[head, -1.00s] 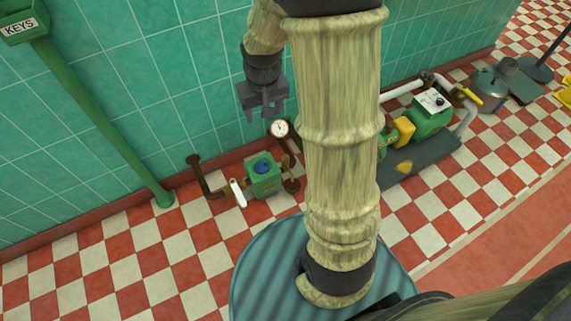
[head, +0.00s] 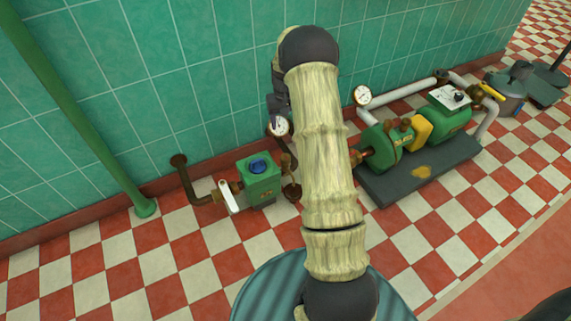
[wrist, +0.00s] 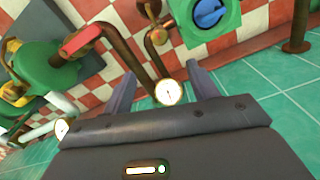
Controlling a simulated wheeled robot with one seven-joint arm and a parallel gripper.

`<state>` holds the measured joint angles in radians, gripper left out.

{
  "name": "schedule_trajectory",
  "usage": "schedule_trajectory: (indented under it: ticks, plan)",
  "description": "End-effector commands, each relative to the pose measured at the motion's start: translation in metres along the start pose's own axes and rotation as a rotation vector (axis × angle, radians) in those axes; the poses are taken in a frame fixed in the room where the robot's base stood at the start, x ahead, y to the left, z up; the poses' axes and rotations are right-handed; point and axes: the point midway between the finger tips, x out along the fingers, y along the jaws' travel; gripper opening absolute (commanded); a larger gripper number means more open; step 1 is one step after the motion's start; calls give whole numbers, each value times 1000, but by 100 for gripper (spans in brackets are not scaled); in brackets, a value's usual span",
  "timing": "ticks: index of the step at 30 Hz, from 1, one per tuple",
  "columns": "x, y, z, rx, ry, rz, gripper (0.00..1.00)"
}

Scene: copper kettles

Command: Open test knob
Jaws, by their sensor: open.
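A green box (head: 259,180) with a round blue knob (head: 259,166) on top sits in the pipework by the wall. I cannot read any label that names the test knob. The blue knob also shows in the wrist view (wrist: 208,13), at the top edge, beyond my gripper. My gripper (wrist: 161,76) is open and empty, its two fingers apart. A round white gauge (wrist: 170,92) appears between the fingers; I cannot tell how far below them it is. In the head view my gripper (head: 277,106) is partly hidden behind my arm, just above the gauge (head: 279,127).
A white lever (head: 228,196) is left of the green box. A red lever (wrist: 82,40) is on the pipe in the wrist view. A green pump (head: 385,145) on a dark base stands right. A green post (head: 85,120) stands left. The checkered floor in front is open.

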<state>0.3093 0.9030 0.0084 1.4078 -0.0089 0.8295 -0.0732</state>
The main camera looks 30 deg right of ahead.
Motion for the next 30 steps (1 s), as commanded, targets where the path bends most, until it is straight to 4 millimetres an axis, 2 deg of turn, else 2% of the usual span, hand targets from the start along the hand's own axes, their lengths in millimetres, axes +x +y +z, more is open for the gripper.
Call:
schedule_trajectory:
  ticks: [1,10,14,20,30]
  plan:
    - [6,2,-2,2,-1,0,59]
    - [4,2,-2,3,-2,0,59]
    - [9,2,-2,2,-2,0,59]
    - [34,2,-2,3,-2,0,59]
    - [96,2,-1,3,-4,-1,59]
